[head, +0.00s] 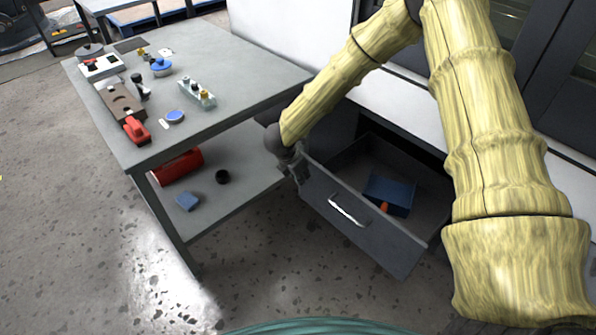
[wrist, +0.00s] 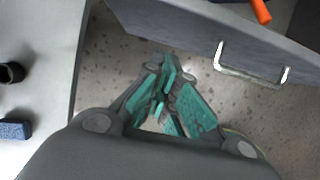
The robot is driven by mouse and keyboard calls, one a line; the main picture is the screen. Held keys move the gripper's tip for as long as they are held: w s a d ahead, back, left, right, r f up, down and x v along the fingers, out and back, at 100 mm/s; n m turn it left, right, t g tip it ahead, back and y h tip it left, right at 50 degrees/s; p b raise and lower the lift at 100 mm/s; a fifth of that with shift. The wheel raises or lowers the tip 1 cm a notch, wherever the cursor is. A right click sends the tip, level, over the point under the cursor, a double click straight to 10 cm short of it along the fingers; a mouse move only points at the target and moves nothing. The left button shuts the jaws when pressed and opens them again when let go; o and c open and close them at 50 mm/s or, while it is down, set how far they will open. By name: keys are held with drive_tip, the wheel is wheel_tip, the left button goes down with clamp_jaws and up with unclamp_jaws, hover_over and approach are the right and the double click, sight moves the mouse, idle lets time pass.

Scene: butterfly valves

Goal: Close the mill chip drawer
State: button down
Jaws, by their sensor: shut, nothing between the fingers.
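The chip drawer is pulled out of the mill's base in the head view. Its grey front panel (head: 385,233) faces the lower left and carries a metal handle (head: 348,210). In the wrist view the panel (wrist: 185,30) crosses the top, with the handle (wrist: 252,72) at right. My gripper (head: 300,174) is shut and empty at the panel's left end, away from the handle. In the wrist view its teal-padded fingers (wrist: 163,82) are together just outside the panel. I cannot tell whether they touch it.
A blue box (head: 390,194) and an orange object (head: 384,207) lie in the drawer. A grey two-level workbench (head: 240,60) stands close to the left of my gripper, with small parts on both levels. The floor (head: 290,270) in front of the drawer is clear.

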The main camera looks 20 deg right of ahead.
sight(312, 172)
drive_tip(key=shift+w+d+f, duration=0.25)
drive_tip(key=shift+w+d, duration=0.05)
drive_tip(key=shift+d, duration=0.4)
drive_tip(key=shift+w+d+f, duration=0.2)
drive_tip(key=shift+w+d, duration=0.1)
drive_tip(key=shift+d, duration=0.45)
drive_tip(key=shift+w+d+f, duration=0.25)
drive_tip(key=shift+w+d, duration=0.05)
drive_tip(key=shift+d, duration=0.4)
